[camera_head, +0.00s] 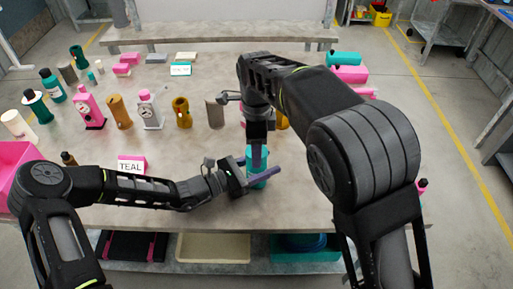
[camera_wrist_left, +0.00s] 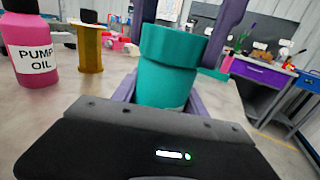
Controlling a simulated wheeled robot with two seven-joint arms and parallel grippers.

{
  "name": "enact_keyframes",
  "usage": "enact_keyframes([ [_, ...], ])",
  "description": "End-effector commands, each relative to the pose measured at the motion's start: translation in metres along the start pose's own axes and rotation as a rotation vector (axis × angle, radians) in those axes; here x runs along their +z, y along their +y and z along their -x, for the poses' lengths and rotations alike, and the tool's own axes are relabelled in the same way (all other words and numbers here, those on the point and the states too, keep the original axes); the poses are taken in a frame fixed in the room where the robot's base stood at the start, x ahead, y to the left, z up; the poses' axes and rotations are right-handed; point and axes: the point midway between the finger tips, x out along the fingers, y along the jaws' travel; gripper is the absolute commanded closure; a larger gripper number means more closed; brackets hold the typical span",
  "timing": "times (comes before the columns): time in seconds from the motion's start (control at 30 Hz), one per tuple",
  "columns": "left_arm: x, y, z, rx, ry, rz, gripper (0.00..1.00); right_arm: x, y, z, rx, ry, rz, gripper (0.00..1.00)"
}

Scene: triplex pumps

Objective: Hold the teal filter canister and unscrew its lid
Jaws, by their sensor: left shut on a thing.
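The teal filter canister (camera_head: 258,176) stands upright near the front edge of the table, and its lid (camera_wrist_left: 172,45) is on top in the left wrist view. My left gripper (camera_head: 255,177) comes in from the left and is shut on the canister body, with its purple fingers on either side. My right gripper (camera_head: 257,155) points down from above at the lid. In the left wrist view its purple fingers (camera_wrist_left: 182,38) straddle the lid on the left and right. I cannot tell whether they press on it. The far side of the lid is hidden.
A pink bin (camera_head: 12,165) is at the left edge. My right arm hides part of the right side.

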Motion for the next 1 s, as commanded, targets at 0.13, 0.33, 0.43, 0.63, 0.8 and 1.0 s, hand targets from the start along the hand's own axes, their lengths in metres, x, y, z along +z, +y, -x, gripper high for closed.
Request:
enact_keyframes([
  [0.13,-0.0008,-0.0002,0.0002,0.000,0.002,-0.001,1.00,0.0000,-0.0004,0.0002,-0.001,0.000,0.000,0.89],
  [0.33,-0.0008,-0.0003,0.0002,-0.001,0.002,-0.001,1.00,-0.0001,-0.0005,0.0002,-0.001,-0.001,0.019,0.96],
  [0.43,-0.0008,-0.0003,0.0002,-0.001,0.002,-0.001,1.00,-0.0005,-0.0006,0.0001,0.000,-0.002,0.113,0.96],
  [0.63,-0.0008,-0.0003,0.0002,-0.001,0.002,-0.001,1.00,-0.0008,-0.0007,0.0006,-0.002,-0.002,0.590,0.96],
  [0.8,-0.0008,-0.0004,0.0002,-0.001,0.002,-0.001,1.00,-0.0004,-0.0006,0.0008,-0.004,0.000,1.099,0.96],
  [1.0,-0.0008,-0.0004,0.0002,-0.001,0.002,-0.001,1.00,-0.0003,-0.0005,0.0013,-0.005,0.002,1.688,0.96],
])
